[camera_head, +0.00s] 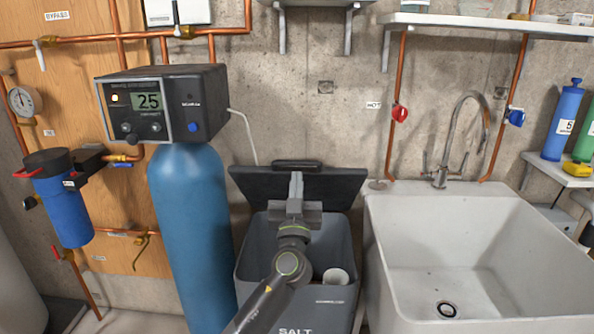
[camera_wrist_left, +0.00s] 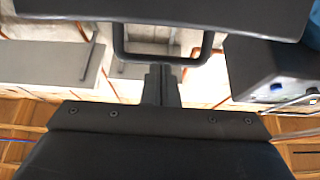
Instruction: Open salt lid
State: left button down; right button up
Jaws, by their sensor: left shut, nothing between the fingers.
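The grey salt bin (camera_head: 335,303) stands on the floor between the blue tank and the sink. Its black lid (camera_head: 342,185) is raised and leans back, so the bin's mouth is open. The lid's black handle (camera_head: 297,163) is at its top edge. My left gripper (camera_head: 296,180) is in front of the raised lid, over the bin, shut and empty. In the left wrist view the closed fingertips (camera_wrist_left: 162,70) are right at the bar of the looped handle (camera_wrist_left: 125,45); I cannot tell if they touch. A white cup-like item (camera_head: 336,276) shows inside the bin. My right gripper is not in view.
The blue tank (camera_head: 190,235) with its control head (camera_head: 160,105) stands close on the left. The white sink (camera_head: 400,270) is close on the right. A concrete wall with copper pipes is behind the lid, and a shelf (camera_head: 480,25) hangs above.

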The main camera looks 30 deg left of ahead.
pick_arm(q)
jog(key=shift+w+a+r, duration=0.3)
jog(key=shift+w+r, duration=0.05)
jog(key=shift+w, duration=0.2)
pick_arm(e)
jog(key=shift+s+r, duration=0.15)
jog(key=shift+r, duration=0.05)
